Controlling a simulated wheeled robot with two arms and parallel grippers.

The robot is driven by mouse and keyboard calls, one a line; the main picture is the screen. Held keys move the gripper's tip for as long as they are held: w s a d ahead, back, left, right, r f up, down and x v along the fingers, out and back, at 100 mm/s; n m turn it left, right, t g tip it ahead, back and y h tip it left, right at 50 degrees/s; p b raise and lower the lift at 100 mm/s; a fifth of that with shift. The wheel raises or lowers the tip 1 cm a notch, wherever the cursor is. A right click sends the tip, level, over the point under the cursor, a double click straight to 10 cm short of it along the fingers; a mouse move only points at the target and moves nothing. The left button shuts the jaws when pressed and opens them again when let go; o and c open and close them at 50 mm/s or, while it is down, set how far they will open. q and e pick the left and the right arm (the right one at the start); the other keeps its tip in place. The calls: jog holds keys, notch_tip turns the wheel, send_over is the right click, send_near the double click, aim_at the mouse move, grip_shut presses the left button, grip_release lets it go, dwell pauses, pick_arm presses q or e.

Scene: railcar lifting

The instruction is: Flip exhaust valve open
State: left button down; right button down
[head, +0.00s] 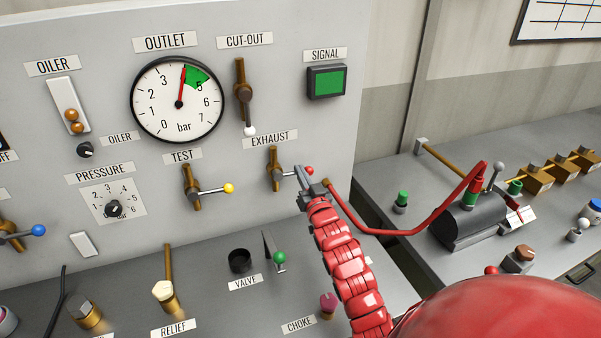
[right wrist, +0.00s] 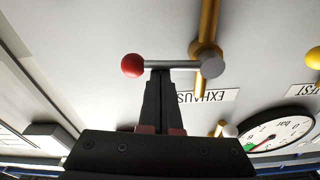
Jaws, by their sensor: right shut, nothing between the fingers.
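The exhaust valve (head: 277,171) is a brass valve on the grey panel, under the EXHAUST label (head: 270,139). Its grey lever (right wrist: 175,65) points sideways, to the right in the head view, and ends in a red ball (head: 309,170). In the right wrist view, which shows the label upside down, the red ball (right wrist: 132,66) is at the left. My right gripper (right wrist: 160,72) is shut and empty, its fingertips at the lever's label side, between ball and pivot. I cannot tell whether they touch. It partly covers the lever in the head view (head: 303,178). My left gripper is out of view.
The test valve (head: 192,187) with a yellow ball is to the left, and the cut-out valve (head: 242,91) hangs above left. The outlet gauge (head: 177,100) needle is near the green zone. A red hose (head: 400,234) runs right to a black cylinder (head: 468,224).

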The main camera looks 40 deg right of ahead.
jog(key=w+a+f+m+g+h+b, duration=0.1)
jog(key=a+f+m, duration=0.3)
jog(key=m, duration=1.3)
jog(key=shift+a+f+m+g+h+b, duration=0.3)
jog(key=shift+f+g, duration=0.4)
jog(key=shift+f, duration=0.7)
jog(key=shift+w+r, duration=0.1)
jog(key=s+a+r+p, duration=0.2)
jog(key=s+a, duration=0.1)
jog(key=s, duration=0.4)
jog(key=s+a+r+p, duration=0.2)
jog(key=s+a+p, duration=0.1)
jog(key=s, duration=0.4)
jog(key=shift+a+r+p, duration=0.3)
jog(key=shift+a+r, duration=0.1)
jog(key=shift+a, duration=0.35)
